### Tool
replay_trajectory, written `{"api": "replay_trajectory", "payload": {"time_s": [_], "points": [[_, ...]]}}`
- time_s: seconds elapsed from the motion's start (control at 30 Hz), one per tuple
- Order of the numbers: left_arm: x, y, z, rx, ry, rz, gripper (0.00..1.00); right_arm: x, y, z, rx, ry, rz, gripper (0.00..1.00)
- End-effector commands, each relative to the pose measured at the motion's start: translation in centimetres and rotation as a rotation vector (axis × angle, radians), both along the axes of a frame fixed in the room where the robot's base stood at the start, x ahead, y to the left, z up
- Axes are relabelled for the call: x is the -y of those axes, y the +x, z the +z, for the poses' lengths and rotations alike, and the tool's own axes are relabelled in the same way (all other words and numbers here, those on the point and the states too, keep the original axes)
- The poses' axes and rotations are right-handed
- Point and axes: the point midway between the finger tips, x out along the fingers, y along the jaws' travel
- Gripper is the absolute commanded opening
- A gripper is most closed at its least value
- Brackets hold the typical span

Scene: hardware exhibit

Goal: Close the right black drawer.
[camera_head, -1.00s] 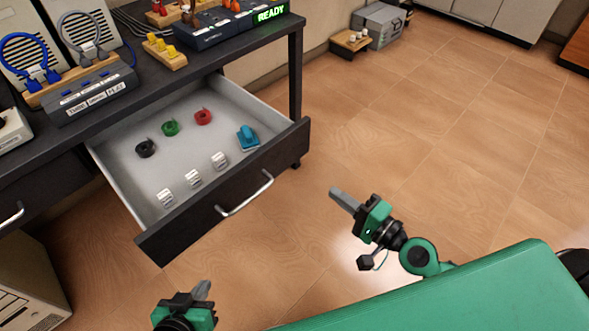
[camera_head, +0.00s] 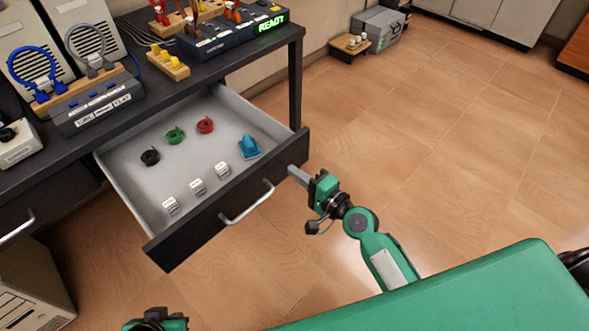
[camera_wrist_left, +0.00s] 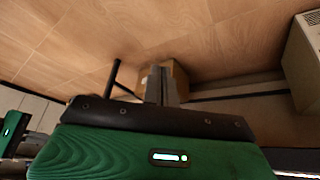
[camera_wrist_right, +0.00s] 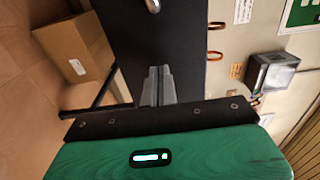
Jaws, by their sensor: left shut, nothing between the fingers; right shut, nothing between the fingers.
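The right black drawer (camera_head: 195,229) is pulled open under the black desk. Its silver bar handle (camera_head: 247,204) is on the front panel. Inside are black, green and red coils, a blue item and several small white items. My right gripper (camera_head: 292,170) is shut and empty, its fingertips close to the right end of the drawer front; I cannot tell whether they touch. In the right wrist view the shut fingers (camera_wrist_right: 157,84) point at a dark panel. My left gripper (camera_head: 157,323) is mostly cut off at the bottom edge; its shut, empty fingers (camera_wrist_left: 162,84) show in the left wrist view.
The desk top (camera_head: 130,110) holds a power strip (camera_head: 232,30), a cable rack (camera_head: 97,105) and speakers. Another drawer handle (camera_head: 17,227) is at the left. A beige computer case (camera_head: 32,290) stands below.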

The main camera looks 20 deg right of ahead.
Motion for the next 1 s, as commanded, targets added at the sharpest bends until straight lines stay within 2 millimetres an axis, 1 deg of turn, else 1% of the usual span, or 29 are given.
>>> {"api": "replay_trajectory", "payload": {"time_s": [0.13, 0.53, 0.67, 0.77, 0.87, 1.0], "points": [[-0.2, -0.2, 0.1, -0.011, 0.005, 0.003, 0.0, -0.5, 0.8, 0.0, 0.0, 0.001, -0.001, 0.0], [-0.2, -0.2, 0.1, -0.013, 0.005, 0.003, 0.0, -0.6, 1.0, 0.0, 0.0, 0.0, 0.0, 0.0], [-0.2, -0.3, 0.1, -0.017, 0.006, 0.003, 0.0, -0.8, 1.4, 0.1, 0.001, 0.0, 0.0, 0.0], [-0.4, -0.4, 0.3, -0.028, 0.011, 0.004, 0.0, -1.3, 2.2, 0.1, 0.001, 0.0, 0.0, 0.0], [-0.9, -0.8, 0.5, -0.056, 0.025, 0.015, 0.0, -2.2, 3.6, 0.2, 0.002, 0.003, 0.001, 0.0], [-1.6, -1.3, 0.9, -0.095, 0.041, 0.028, 0.0, -3.8, 6.4, 0.3, 0.003, 0.003, 0.002, 0.0]]}}
